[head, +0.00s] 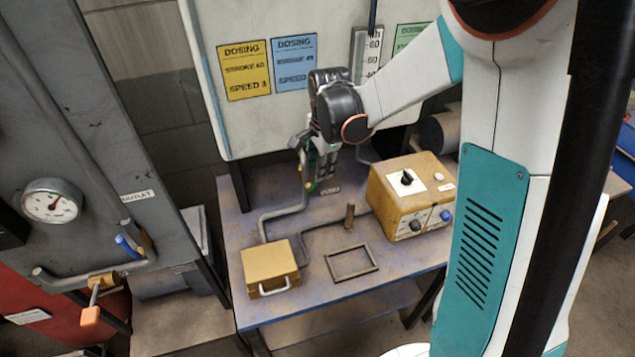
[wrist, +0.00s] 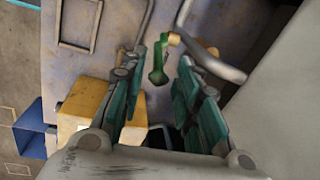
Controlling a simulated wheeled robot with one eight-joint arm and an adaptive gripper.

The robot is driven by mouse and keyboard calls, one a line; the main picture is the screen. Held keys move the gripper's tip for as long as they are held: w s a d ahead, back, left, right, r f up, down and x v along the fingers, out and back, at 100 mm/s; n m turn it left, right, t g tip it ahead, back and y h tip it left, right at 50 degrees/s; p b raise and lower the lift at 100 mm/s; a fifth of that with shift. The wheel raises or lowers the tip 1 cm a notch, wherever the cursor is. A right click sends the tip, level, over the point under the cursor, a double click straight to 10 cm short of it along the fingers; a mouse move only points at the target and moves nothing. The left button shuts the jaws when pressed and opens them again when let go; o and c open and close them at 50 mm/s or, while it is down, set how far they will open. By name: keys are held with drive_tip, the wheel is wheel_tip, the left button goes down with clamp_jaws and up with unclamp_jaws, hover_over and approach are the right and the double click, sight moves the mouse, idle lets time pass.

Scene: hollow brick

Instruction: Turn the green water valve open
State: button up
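The green water valve handle (wrist: 158,62) shows in the wrist view as a short green lever beside a brass fitting on a grey pipe. It lies between the two fingers of my gripper (wrist: 161,60) in that view, with a visible gap on each side. My gripper is open and empty. In the head view my gripper (head: 318,162) points down over the back of the table, beside the pipe. Only a little green shows near its tips there, so most of the valve is hidden. I cannot tell how far above the handle the fingertips are.
The table (head: 325,225) carries a yellow control box (head: 390,190) on the right, a yellow box with a handle (head: 268,262) and an empty frame (head: 351,263). A white board (head: 240,125) stands behind. An orange-handled lever (head: 91,315) and a blue handle (head: 127,247) are at left.

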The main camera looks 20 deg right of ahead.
wheel_tip(320, 180, down, 8)
drive_tip(key=w+b, duration=0.1)
drive_tip(key=shift+r, duration=0.15)
drive_tip(key=shift+a, duration=0.1)
clamp_jaws()
